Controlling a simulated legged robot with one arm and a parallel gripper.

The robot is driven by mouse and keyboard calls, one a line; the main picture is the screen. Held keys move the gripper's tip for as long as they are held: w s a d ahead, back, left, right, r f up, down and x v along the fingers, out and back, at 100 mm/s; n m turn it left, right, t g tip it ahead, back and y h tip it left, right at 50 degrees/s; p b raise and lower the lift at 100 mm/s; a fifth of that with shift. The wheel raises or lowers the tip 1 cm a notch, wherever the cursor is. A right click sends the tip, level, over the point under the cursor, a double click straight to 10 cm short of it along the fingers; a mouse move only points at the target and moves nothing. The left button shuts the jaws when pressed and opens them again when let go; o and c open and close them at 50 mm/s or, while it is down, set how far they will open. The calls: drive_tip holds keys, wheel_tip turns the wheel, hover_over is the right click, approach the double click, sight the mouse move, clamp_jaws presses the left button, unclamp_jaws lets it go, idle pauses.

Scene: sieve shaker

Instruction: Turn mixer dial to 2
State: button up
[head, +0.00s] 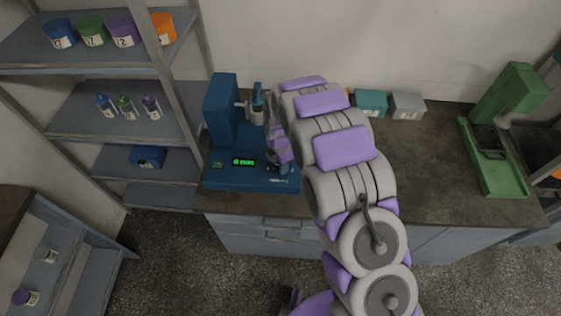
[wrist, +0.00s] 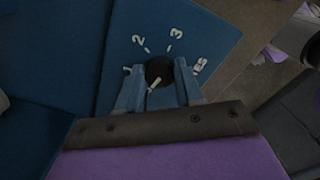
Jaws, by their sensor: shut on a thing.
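The blue mixer (head: 222,112) stands on the counter, with a lit green display (head: 243,161) on its base. In the wrist view its dark round dial (wrist: 159,70) sits on the blue panel, ringed by white marks and figures, including 2 (wrist: 138,40) and 3 (wrist: 176,33). A white line on the dial points to the lower left, away from the 2. My gripper (wrist: 159,80) is shut on the dial, one finger on each side. In the head view my arm and gripper hide the dial.
A green machine (head: 494,140) stands at the counter's right end. Teal (head: 370,103) and grey (head: 407,105) boxes sit at the back. Shelves with coloured containers (head: 92,31) stand left of the mixer. The counter (head: 430,165) is clear right of my arm.

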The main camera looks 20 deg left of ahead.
drive_tip(key=m+p, duration=0.2)
drive_tip(key=m, duration=0.3)
drive_tip(key=shift+r, duration=0.1)
drive_tip(key=m+p, duration=0.2)
drive_tip(key=m, duration=0.3)
drive_tip(key=shift+a+m, duration=0.1)
drive_tip(key=shift+m, duration=0.3)
drive_tip(key=m, duration=0.5)
drive_tip(key=shift+w+m+p, duration=0.1)
drive_tip(key=shift+m+p, duration=0.2)
drive_tip(key=shift+p, duration=0.05)
drive_tip(key=m, duration=0.5)
drive_tip(key=shift+a, duration=0.1)
drive_tip(key=shift+w+r+m, duration=0.1)
drive_tip(key=shift+m, duration=0.2)
drive_tip(key=o, duration=1)
drive_tip(key=shift+a, duration=0.1)
drive_tip(key=shift+o, duration=0.2)
